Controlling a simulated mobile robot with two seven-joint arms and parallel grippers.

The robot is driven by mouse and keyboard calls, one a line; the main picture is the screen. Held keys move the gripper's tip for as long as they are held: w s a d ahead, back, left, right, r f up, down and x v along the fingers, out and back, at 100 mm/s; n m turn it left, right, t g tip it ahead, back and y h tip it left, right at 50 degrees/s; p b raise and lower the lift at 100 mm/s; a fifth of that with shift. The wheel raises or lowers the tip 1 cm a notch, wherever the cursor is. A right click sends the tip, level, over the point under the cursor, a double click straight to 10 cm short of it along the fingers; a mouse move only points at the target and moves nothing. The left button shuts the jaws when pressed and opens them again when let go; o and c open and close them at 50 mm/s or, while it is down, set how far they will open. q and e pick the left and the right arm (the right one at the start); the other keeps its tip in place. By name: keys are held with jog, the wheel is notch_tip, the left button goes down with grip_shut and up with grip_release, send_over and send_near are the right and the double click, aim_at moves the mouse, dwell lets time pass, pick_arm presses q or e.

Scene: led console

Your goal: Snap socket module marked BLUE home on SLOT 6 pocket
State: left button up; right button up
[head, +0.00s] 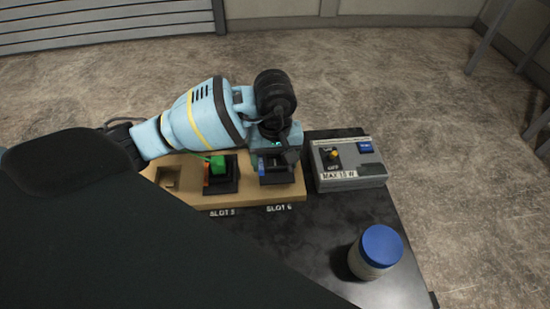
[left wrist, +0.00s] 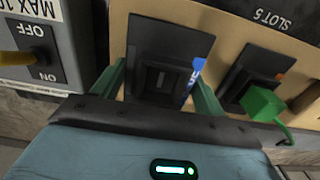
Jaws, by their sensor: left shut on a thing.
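The socket module with a blue mark (left wrist: 160,75) is black with a rectangular opening, and its blue tab shows on one side in the left wrist view. My left gripper (head: 277,160) is over the SLOT 6 place, with its two fingers on either side of the module; it also shows in the left wrist view (left wrist: 160,92). It is shut on the module. The SLOT 6 pocket is largely hidden under module and gripper, above its printed label on the tan board (head: 240,203). I cannot tell whether the module is fully seated. My right gripper is not in view.
At SLOT 5 a black socket holds a green part (head: 217,166) with a green wire, beside an orange mark. A grey switch box (head: 350,180) stands right of the board. A blue-lidded jar (head: 380,247) stands on the black table (head: 310,235). An empty-looking pocket (head: 168,178) is at left.

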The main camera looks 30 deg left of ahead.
pick_arm(q)
jog(key=shift+f, duration=0.4)
dwell(0.6)
jog(key=o, duration=1.1)
jog(key=shift+o, duration=0.2)
jog(key=shift+f, duration=0.1)
jog(key=shift+s, duration=0.1)
notch_tip(320, 180, up, 8)
jog(key=shift+d+r, duration=0.1)
jog(key=shift+r, duration=0.05)
